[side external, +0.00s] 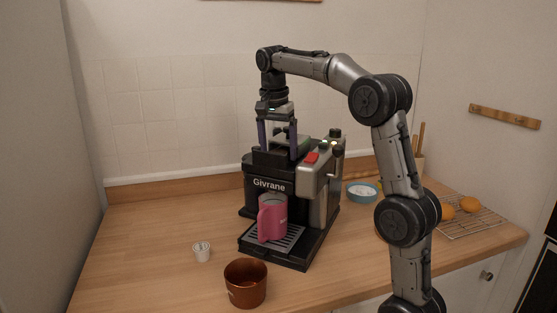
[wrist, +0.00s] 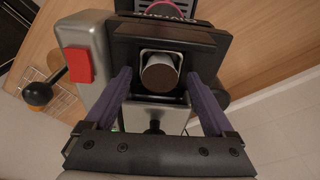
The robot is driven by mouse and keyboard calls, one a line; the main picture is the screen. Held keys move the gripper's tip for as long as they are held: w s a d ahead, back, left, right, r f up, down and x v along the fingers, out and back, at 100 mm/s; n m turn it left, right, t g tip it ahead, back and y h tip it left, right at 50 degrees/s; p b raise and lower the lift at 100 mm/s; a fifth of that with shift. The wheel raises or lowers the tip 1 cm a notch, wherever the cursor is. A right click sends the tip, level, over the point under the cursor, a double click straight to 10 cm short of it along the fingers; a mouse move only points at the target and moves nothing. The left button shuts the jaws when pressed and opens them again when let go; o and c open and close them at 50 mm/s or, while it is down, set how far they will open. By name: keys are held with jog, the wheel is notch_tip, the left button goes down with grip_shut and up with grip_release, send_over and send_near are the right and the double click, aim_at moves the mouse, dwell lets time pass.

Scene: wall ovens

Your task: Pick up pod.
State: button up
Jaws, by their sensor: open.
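A small white cup-shaped pod (side external: 201,252) stands on the counter, left of the coffee machine (side external: 268,184) in the side view. In the wrist view, a round brown-topped thing (wrist: 161,74) sits in a pale-rimmed opening in the machine's top; it may be another pod, but I cannot tell for sure. My gripper (side external: 278,155) points down over the machine's top, with its purple fingers apart. In the wrist view, my gripper (wrist: 160,78) has its fingers on either side of that opening, with nothing held between them.
A pink mug (side external: 271,218) stands on the machine's drip tray (side external: 289,240). A brown bowl-like cup (side external: 245,284) is at the counter's front. A blue bowl (side external: 361,196) and a wire rack (side external: 479,222) with orange fruit are to the right. The counter's left side is clear.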

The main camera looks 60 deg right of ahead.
grip_shut()
dwell(0.4)
jog(key=shift+r, duration=0.1)
